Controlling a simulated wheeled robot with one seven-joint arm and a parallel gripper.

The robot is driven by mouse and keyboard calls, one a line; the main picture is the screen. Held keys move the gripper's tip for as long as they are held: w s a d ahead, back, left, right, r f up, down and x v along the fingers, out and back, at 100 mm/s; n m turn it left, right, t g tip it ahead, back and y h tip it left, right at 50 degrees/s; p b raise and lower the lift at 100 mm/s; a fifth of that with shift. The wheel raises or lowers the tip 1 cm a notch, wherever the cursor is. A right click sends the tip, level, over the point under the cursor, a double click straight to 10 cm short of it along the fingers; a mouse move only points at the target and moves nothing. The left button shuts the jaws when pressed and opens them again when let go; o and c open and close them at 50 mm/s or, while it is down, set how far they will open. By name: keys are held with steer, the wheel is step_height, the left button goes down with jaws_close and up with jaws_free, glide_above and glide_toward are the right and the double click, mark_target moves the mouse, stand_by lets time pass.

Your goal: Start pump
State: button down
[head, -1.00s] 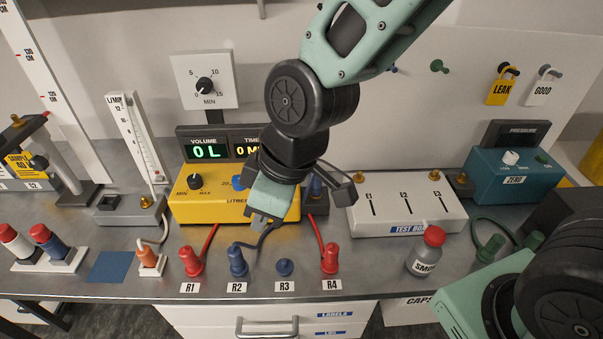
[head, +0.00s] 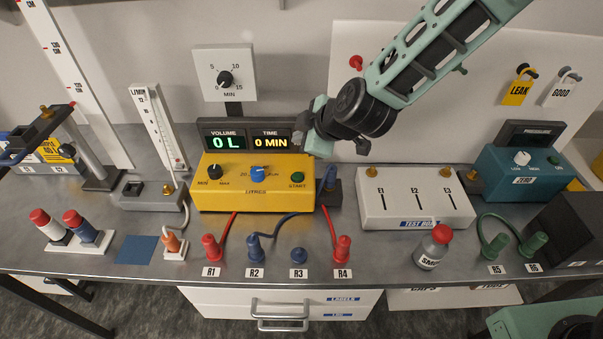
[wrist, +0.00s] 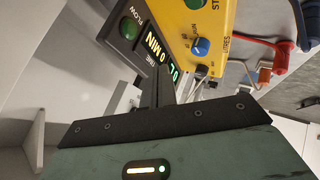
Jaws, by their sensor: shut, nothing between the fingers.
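The yellow pump box (head: 225,195) stands mid-bench in the head view. It has a black MIN–MAX knob (head: 214,171), a blue litres knob (head: 258,173) and a green START button (head: 297,177). The display (head: 226,143) behind it reads volume 0 L and time 0 MIN. My gripper (head: 318,143) is shut and empty, above and behind the START button, by the display's right end, apart from the button. The wrist view shows the shut fingers (wrist: 163,85) over the display, the blue knob (wrist: 201,47) and a green FLOW lamp (wrist: 129,28). The START button is cut off at that view's top.
A white test board (head: 415,212) stands right of the pump. A flow meter (head: 150,130) stands left.

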mark_target(301, 178)
steer(key=shift+f, duration=0.1)
step_height(301, 178, down, 9)
steer(key=b, duration=0.7)
stand_by(1.9)
steer(key=shift+f+b, duration=0.25)
steer(key=shift+b, duration=0.15)
steer(key=shift+f+b, duration=0.35)
steer(key=shift+f, duration=0.05)
stand_by(0.5)
stand_by(0.3)
steer(key=shift+r+p, duration=0.6)
steer(key=shift+r, duration=0.2)
